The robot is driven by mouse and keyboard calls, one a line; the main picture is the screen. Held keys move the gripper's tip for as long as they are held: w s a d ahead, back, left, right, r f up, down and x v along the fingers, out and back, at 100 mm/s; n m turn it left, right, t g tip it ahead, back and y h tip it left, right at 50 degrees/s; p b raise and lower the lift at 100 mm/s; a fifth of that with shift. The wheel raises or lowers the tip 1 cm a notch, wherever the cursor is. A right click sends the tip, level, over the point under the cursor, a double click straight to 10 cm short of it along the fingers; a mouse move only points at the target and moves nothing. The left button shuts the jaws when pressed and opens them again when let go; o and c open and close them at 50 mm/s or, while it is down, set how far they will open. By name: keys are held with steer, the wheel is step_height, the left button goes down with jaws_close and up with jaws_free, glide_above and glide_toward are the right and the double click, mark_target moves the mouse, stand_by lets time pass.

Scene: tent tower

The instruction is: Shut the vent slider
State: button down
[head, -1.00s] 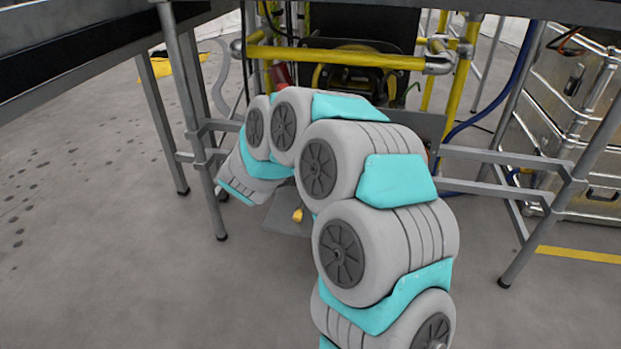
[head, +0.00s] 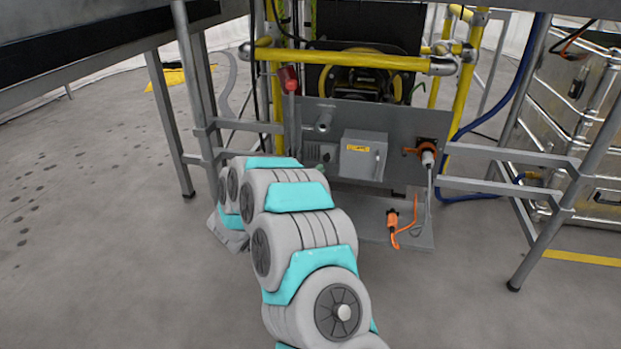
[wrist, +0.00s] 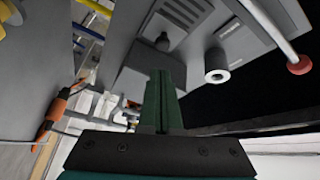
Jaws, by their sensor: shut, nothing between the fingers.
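In the head view, a small louvred vent (head: 312,151) sits low on the grey panel, under a short pipe stub and left of a grey box; my arm passes just in front of it. My gripper (wrist: 165,78) shows as green fingers together, empty, pointing toward the panel beneath the knob in the picture. Contact is not visible.
Metal table legs (head: 170,120) flank the space; floor in front is open.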

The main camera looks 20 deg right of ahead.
mark_target(324, 149)
steer(key=f+x, duration=0.1)
steer(key=x, duration=0.5)
steer(key=shift+r, duration=0.45)
steer(key=shift+w+a, duration=0.1)
steer(key=w+a, duration=0.1)
steer(key=a, duration=0.1)
steer(key=w+a, duration=0.1)
steer(key=a, duration=0.1)
steer(key=shift+w, duration=0.3)
steer(key=shift+w+a, duration=0.15)
steer(key=shift+a, duration=0.05)
